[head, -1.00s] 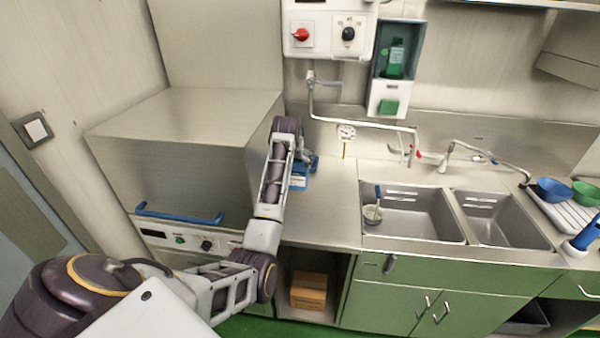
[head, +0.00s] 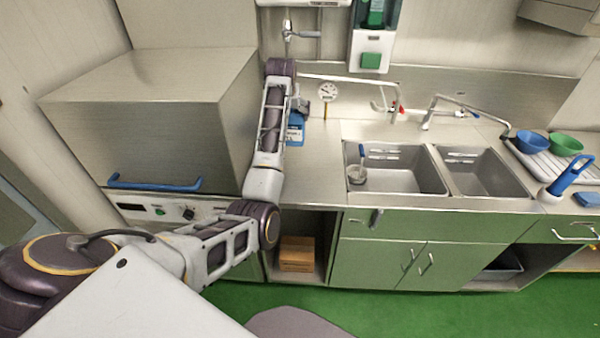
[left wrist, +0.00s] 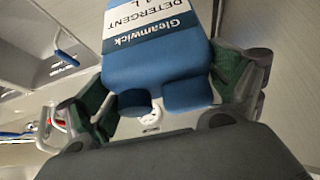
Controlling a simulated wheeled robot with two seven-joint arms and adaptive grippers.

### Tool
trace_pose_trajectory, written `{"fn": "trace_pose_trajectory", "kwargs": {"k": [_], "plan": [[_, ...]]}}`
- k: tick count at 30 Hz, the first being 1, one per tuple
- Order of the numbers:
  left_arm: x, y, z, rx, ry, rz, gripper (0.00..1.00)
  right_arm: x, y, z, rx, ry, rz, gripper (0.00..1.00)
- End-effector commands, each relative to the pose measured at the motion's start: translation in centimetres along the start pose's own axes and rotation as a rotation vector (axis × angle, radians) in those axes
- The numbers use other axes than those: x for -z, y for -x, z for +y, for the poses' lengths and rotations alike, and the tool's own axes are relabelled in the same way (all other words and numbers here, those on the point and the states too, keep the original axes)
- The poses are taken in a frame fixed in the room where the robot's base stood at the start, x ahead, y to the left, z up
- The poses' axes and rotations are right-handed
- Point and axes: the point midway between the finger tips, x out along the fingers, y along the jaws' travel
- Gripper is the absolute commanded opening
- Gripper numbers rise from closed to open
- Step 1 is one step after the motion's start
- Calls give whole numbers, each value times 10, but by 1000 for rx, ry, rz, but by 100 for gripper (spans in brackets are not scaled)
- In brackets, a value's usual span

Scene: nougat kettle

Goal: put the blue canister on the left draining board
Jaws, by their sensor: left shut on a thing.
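The blue canister (head: 295,130) with a white label shows partly behind my left forearm in the head view, over the left, rear part of the steel draining board (head: 318,172) left of the sinks. In the left wrist view the canister (left wrist: 160,68) is large, its label upside down, between the green-padded fingers of my left gripper (left wrist: 165,95). That gripper is shut on it. In the head view my arm hides most of the gripper and canister. I cannot tell whether the canister's bottom touches the board. My right gripper is not in view.
A big steel box-shaped machine (head: 150,115) with a blue handle stands close on the left. A dial thermometer (head: 328,91) is behind the board. The left sink (head: 400,178) is to the right, holding a ladle-like tool. The board's front part is clear.

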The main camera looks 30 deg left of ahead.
Motion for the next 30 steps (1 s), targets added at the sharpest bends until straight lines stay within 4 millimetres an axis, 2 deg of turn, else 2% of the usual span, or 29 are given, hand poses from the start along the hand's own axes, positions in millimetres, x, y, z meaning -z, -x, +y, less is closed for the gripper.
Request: {"fn": "trace_pose_trajectory", "kwargs": {"k": [1, 13, 30], "plan": [[3, 1, 6, -5, -3, 9, 21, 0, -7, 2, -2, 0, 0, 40], [10, 8, 44, -23, -34, 10, 21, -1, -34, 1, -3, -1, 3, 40], [4, 20, 102, -58, -89, 8, 21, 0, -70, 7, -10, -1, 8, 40]]}}
